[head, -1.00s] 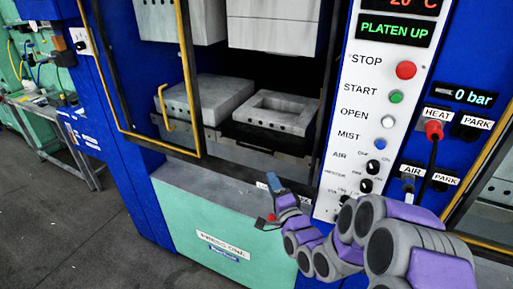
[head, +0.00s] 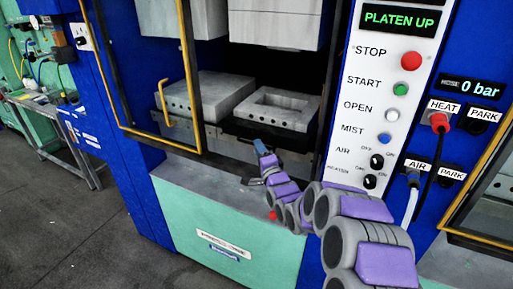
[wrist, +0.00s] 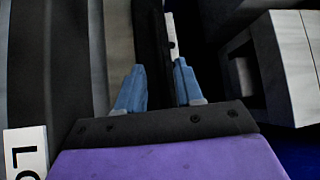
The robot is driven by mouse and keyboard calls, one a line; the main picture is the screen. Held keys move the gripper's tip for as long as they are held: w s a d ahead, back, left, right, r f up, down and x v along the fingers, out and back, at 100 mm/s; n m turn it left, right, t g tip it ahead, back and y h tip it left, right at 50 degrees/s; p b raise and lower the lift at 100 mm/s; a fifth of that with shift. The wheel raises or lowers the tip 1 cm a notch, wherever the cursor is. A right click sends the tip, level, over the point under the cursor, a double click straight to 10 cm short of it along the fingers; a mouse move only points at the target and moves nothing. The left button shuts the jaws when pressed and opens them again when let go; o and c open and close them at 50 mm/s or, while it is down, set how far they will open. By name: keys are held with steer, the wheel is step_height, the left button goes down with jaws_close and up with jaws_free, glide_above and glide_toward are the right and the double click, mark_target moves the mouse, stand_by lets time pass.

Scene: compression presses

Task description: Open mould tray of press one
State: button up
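The mould tray (head: 262,133) is a dark slab low in the open press, with a grey mould block (head: 282,108) on it that has a rectangular cavity. A second grey block (head: 208,97) with holes in its front lies to its left. My gripper (head: 262,147) is in front of the tray's front edge, just below the cavity block. In the wrist view my gripper (wrist: 159,84) has its two blue fingers apart. A dark bar (wrist: 152,50) with a pale end runs up between them; I cannot tell whether they touch it. No gripped object shows.
A yellow-edged guard frame (head: 187,75) hangs at the left of the opening. A control panel (head: 372,115) reading PLATEN UP stands to the right, with cables below the HEAT and AIR labels. The green front cabinet (head: 230,215) is below. A bench (head: 60,120) stands far left.

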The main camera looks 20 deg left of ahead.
steer(key=shift+x, duration=1.4)
steer(key=shift+f, duration=0.1)
jaws_close()
steer(key=shift+f, duration=0.1)
